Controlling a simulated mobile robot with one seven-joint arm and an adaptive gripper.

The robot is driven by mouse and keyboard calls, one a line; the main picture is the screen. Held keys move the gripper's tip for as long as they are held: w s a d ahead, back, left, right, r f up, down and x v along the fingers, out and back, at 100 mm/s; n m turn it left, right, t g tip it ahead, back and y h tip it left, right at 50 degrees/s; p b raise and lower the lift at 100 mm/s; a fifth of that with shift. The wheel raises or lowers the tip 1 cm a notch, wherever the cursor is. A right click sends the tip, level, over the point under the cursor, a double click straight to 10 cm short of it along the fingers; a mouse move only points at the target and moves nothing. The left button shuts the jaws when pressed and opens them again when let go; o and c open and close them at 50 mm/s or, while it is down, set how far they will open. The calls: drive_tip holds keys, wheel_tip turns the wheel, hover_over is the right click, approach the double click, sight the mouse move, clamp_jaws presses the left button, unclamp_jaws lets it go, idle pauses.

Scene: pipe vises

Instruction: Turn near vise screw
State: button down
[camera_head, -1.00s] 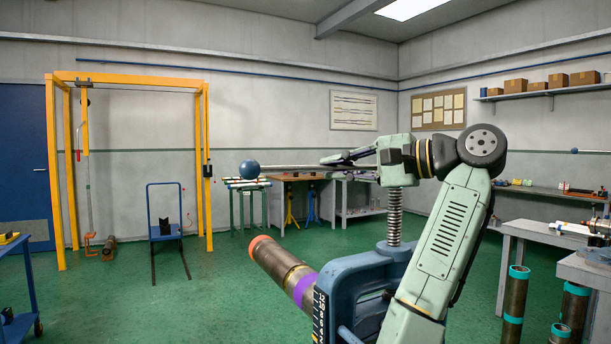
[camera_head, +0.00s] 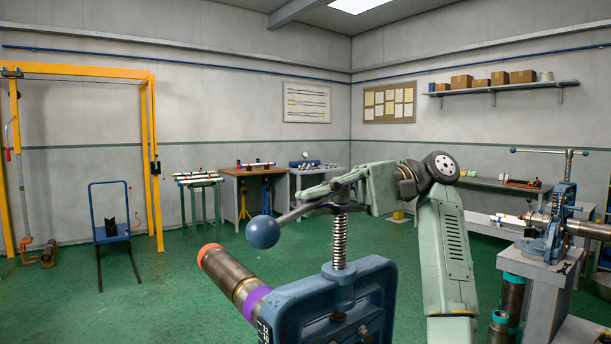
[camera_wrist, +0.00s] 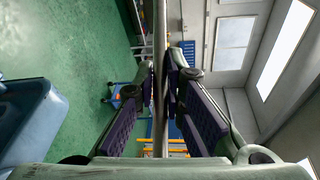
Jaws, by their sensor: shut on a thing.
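The near vise (camera_head: 370,284) is a blue frame with a pipe (camera_head: 228,272) clamped in it, banded orange and purple. Its threaded screw (camera_head: 340,240) stands upright above the frame. A steel handle bar (camera_head: 292,214) runs through the screw's top and ends in a blue ball (camera_head: 263,232) at the left, toward me. My gripper (camera_head: 335,193) is at the bar by the screw head, its fingertips partly hidden. In the wrist view my gripper (camera_wrist: 165,85) has its purple-padded fingers shut on the bar (camera_wrist: 160,30). The blue vise frame (camera_wrist: 30,120) shows at the left there.
A second blue vise (camera_head: 556,232) with its own handle bar (camera_head: 548,151) stands on a grey bench at the right. Upright pipes (camera_head: 512,300) stand beside that bench. A yellow gantry (camera_head: 152,150) and a blue cart (camera_head: 112,225) are at the left. Green floor is open between.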

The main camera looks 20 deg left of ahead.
drive_tip(key=shift+d+f+n+g+h+p, duration=0.25)
drive_tip(key=shift+d+n+g+h+p, duration=0.2)
drive_tip(key=shift+p, duration=0.3)
drive_tip(key=shift+f, duration=0.1)
drive_tip(key=c, duration=1.8)
unclamp_jaws()
drive_tip(key=shift+o, duration=0.7)
drive_tip(key=shift+c, duration=0.2)
